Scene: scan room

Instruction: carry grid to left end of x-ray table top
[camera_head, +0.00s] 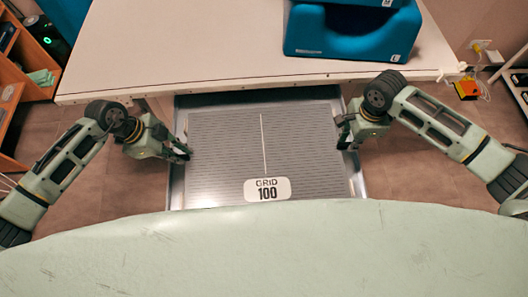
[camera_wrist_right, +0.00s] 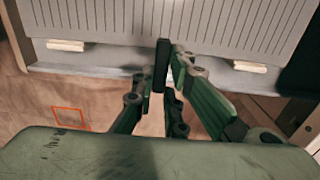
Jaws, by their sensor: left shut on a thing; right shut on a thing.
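The grid (camera_head: 225,150) is a flat grey lined panel with a white centre line and a "GRID 100" label. It lies level in or just over an open metal tray (camera_head: 177,185) below the front edge of the x-ray table top (camera_head: 175,45). My left gripper (camera_head: 184,151) is shut on the grid's left edge. My right gripper (camera_head: 343,132) is shut on its right edge. In the right wrist view, the fingertips (camera_wrist_right: 165,66) close at the edge of the grid (camera_wrist_right: 130,15). I cannot tell whether the grid is clear of the tray.
Blue cushions (camera_head: 350,38) sit on the right part of the table top; its left part is bare. Wooden shelves (camera_head: 30,55) stand at far left. A yellow-orange box (camera_head: 467,89) is at far right. My body hides the near side.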

